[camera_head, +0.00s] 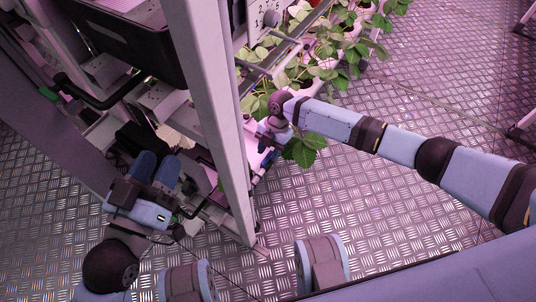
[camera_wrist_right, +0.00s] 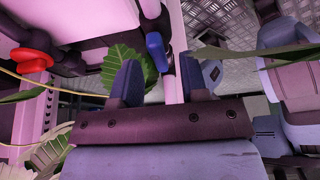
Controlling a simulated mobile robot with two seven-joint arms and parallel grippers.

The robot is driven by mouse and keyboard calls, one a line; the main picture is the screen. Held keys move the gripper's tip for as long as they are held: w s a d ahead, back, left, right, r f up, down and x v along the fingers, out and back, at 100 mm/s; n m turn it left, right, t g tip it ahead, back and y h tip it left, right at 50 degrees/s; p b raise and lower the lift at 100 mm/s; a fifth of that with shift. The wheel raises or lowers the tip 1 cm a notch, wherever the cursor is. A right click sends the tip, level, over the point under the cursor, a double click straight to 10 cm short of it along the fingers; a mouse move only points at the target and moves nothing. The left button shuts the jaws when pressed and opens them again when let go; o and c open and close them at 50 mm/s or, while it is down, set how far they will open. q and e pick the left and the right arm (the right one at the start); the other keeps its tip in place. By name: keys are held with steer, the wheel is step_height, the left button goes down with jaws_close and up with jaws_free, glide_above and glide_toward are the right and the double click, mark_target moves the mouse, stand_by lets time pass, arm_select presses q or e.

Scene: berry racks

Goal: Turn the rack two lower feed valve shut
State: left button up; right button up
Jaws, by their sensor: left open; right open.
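A blue valve handle (camera_wrist_right: 154,48) shows in the right wrist view, just beyond my right gripper (camera_wrist_right: 160,78) and between the lines of its two fingers. The right gripper is open, with nothing clasped. A red valve handle (camera_wrist_right: 30,60) is at the left of that view, on a pink pipe. Which handle is the rack two lower feed valve, I cannot tell. In the head view my right arm reaches in beside the white rack post, and its fingers are mostly hidden by leaves and the post. My left gripper (camera_head: 156,166) is open and empty, left of the post.
The white rack post (camera_head: 208,100) stands between my two grippers. Green leafy plants (camera_head: 325,50) hang above the right arm, and a leaf (camera_head: 304,149) lies close to it. A black bin (camera_head: 130,40) sits at upper left. The metal floor (camera_head: 370,210) at right is clear.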

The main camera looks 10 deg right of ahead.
steer(key=shift+s+a+f, duration=0.2)
steer(key=shift+f, duration=0.45)
